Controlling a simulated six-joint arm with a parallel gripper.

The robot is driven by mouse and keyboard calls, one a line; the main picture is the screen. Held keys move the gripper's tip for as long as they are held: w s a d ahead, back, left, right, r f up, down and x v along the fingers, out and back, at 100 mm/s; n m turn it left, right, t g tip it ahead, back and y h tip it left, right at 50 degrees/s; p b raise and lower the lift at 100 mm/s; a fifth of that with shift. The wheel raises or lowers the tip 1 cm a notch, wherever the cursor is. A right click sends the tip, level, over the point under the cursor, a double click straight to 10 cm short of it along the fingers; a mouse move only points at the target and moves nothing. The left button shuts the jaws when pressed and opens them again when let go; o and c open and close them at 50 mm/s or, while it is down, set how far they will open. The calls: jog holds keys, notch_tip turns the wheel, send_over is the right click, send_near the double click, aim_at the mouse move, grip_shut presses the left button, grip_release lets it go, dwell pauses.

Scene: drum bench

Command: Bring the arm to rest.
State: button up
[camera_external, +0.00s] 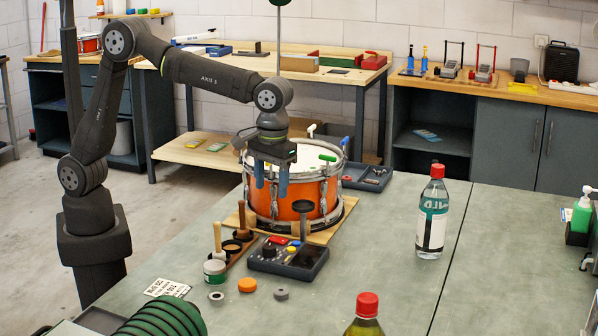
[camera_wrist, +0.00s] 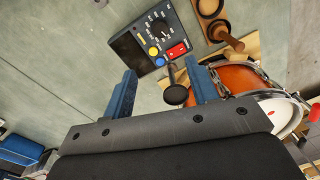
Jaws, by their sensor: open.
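My gripper (camera_external: 271,182) hangs from the arm in front of the orange drum, with its two blue fingers pointing down. In the wrist view the blue fingers of my gripper (camera_wrist: 164,92) stand apart, with nothing held between them. The orange snare drum (camera_external: 303,200) stands upright on a wooden board on the green bench. Part of the drum (camera_wrist: 240,84) also shows at the right of the wrist view. My arm is bent, reaching from its base at the left over to the drum.
A dark control box (camera_external: 288,261) with knobs sits before the drum, also in the wrist view (camera_wrist: 154,40). A wooden holder (camera_external: 233,249) with handled tools is left of it. A clear bottle (camera_external: 432,215) and a red-capped bottle (camera_external: 366,316) stand right. The bench's right part is mostly clear.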

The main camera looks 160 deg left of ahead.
aim_at(270, 246)
jog(key=shift+r, duration=0.7)
jog(key=f, duration=1.7)
jog(key=shift+s+d+f, duration=0.25)
jog(key=shift+s+f, duration=0.05)
jog(key=shift+s, duration=0.1)
jog(key=shift+r, duration=0.1)
